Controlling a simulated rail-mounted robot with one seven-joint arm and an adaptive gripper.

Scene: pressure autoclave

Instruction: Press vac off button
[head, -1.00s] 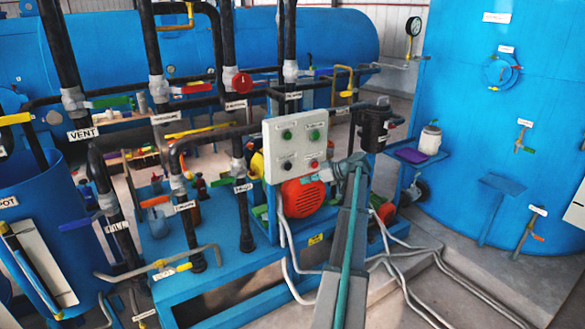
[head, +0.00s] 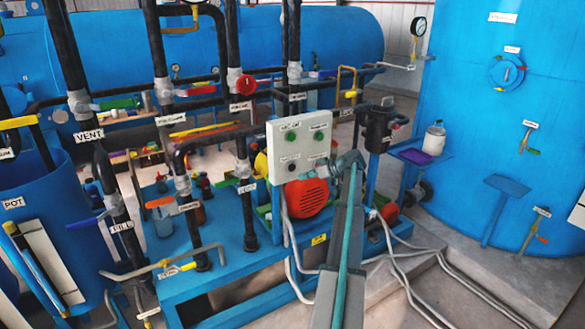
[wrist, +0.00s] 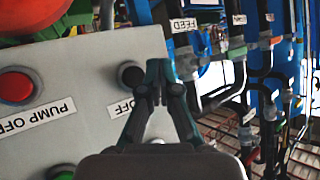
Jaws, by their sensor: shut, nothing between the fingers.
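The white control panel (head: 273,150) carries two green buttons above, with a black button (head: 292,167) at lower left. In the wrist view the panel is upside down; the black button (wrist: 131,75) has a label (wrist: 121,107) reading "OFF", its other word hidden by my finger. The red button (wrist: 15,86) beside it is labelled "PUMP OFF"; I cannot make it out in the head view. My gripper (wrist: 160,70) is shut and empty, its tips beside the black button in the picture. Contact cannot be told. My gripper (head: 347,160) is at the panel's right edge in the head view.
Black pipes with labelled valves stand left of the panel. A red motor (head: 307,196) sits below it, and a black filter housing (head: 380,125) is to the right. A large blue tank (head: 470,150) stands further right. Grey conduits cross the floor.

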